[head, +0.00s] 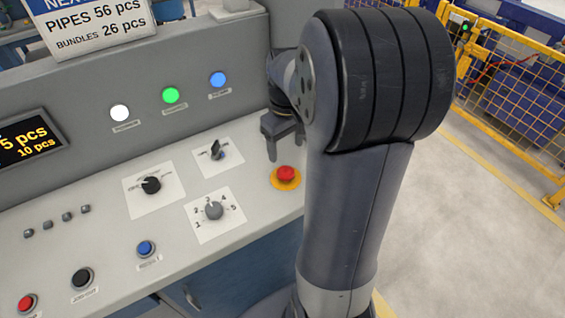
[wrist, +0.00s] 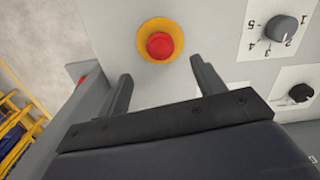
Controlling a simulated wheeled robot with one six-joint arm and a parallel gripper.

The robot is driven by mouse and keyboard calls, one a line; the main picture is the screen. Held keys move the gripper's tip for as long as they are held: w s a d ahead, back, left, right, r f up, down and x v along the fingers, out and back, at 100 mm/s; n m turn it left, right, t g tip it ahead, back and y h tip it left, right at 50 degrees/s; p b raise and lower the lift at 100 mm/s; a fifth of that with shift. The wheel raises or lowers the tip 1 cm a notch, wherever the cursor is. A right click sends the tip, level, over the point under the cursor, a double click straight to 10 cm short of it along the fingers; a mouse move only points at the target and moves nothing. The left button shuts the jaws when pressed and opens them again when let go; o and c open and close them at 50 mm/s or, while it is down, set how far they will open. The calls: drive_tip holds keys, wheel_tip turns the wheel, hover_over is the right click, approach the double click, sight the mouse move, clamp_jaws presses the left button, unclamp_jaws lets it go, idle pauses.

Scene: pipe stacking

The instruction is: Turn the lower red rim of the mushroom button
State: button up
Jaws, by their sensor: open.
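The red mushroom button (head: 286,173) sits on a round yellow plate (head: 286,184) near the right end of the grey control panel. It also shows in the wrist view (wrist: 160,45), with its red lower rim around the cap. My gripper (head: 287,157) is beside the button on its far side in the head view, partly hidden by my arm. In the wrist view my gripper (wrist: 158,72) is open and empty. Its two fingers are spread to either side of the button's line, and the button shows beyond their tips, apart from them.
A numbered selector knob (head: 214,210), a black knob (head: 151,185) and a small switch (head: 217,150) sit left of the button. White, green and blue lamps line the upright panel behind. A yellow mesh fence (head: 510,75) stands at the right beyond open floor.

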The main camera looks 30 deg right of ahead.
sight(285, 170)
wheel_tip(285, 170, down, 8)
drive_tip(key=shift+f, duration=0.25)
drive_tip(key=c, duration=1)
